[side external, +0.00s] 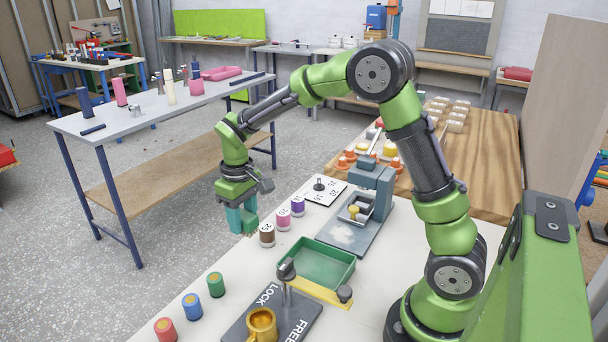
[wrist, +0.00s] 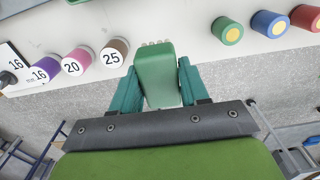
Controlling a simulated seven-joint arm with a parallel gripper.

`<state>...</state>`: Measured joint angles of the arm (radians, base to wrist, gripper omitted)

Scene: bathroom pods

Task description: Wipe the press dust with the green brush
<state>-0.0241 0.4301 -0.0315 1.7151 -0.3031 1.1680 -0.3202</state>
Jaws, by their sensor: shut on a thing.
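My gripper (side external: 241,217) is shut on the green brush (wrist: 157,78), a block with a pale bristle edge at its far end in the wrist view. In the side view the fingers hang just beyond the white table's far left edge, left of the brown-capped cylinder, with the brush mostly hidden by them. The blue-grey press (side external: 374,183) stands on a grey base plate at the back right of the table. Pale press dust (side external: 342,236) lies on the front part of that plate. The brush is well apart from the dust.
Brown, pink and purple numbered cylinders (side external: 283,219) stand along the table's edge. A LOCK/FREE plate (side external: 290,318) with a lever and brass cup is in front. Red, blue and green cylinders (side external: 191,306) stand nearby.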

